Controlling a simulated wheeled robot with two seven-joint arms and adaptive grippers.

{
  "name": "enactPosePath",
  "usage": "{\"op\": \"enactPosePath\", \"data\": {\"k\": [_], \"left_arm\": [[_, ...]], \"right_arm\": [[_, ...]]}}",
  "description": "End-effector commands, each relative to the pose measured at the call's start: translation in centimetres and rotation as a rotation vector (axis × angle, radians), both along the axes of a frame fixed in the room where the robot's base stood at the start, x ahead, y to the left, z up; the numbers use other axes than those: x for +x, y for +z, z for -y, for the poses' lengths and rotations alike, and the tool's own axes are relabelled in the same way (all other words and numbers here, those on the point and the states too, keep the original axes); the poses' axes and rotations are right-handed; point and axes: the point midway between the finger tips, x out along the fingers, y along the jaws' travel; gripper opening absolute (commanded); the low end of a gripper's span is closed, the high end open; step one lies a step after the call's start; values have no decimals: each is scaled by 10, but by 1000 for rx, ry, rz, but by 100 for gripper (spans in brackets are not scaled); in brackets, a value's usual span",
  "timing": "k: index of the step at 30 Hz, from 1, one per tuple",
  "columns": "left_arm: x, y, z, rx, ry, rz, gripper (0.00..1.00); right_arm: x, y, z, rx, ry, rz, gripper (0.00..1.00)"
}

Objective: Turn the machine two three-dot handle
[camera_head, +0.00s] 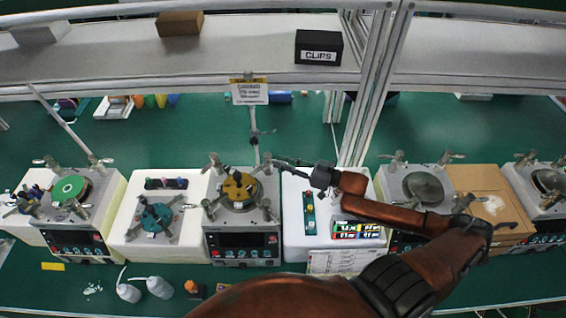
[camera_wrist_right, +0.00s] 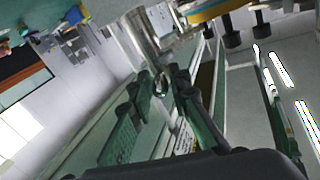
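Machine two appears to be the second lapping machine from the left (camera_head: 241,240), with a brass-coloured disc (camera_head: 239,187) and metal handles on posts around it. Dot marks on its handles are too small to read. My right gripper (camera_head: 277,161) reaches in from the right at the machine's back right handle (camera_head: 267,159). In the right wrist view, a shiny metal handle (camera_wrist_right: 143,38) comes down to the spread fingertips (camera_wrist_right: 158,88). The fingers look apart; I cannot tell whether they touch the handle. My left gripper is not in view.
A machine with a green disc (camera_head: 68,188) stands left and one with a grey disc (camera_head: 423,187) right. A white block with a teal fixture (camera_head: 156,217) is beside machine two. A sign (camera_head: 249,93) on a stand rises behind it. White bottles (camera_head: 159,287) stand in front.

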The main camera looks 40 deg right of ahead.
Motion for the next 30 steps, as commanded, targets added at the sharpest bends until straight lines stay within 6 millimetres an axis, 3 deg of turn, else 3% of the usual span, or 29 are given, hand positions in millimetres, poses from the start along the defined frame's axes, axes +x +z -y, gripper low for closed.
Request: {"op": "enactPosePath", "data": {"k": [5,14,30], "left_arm": [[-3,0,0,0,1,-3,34],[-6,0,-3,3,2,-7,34],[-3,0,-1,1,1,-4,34]], "right_arm": [[0,0,-1,0,1,0,30],[-2,-1,1,0,1,-1,30],[-59,-1,37,-1,1,-1,30]]}}
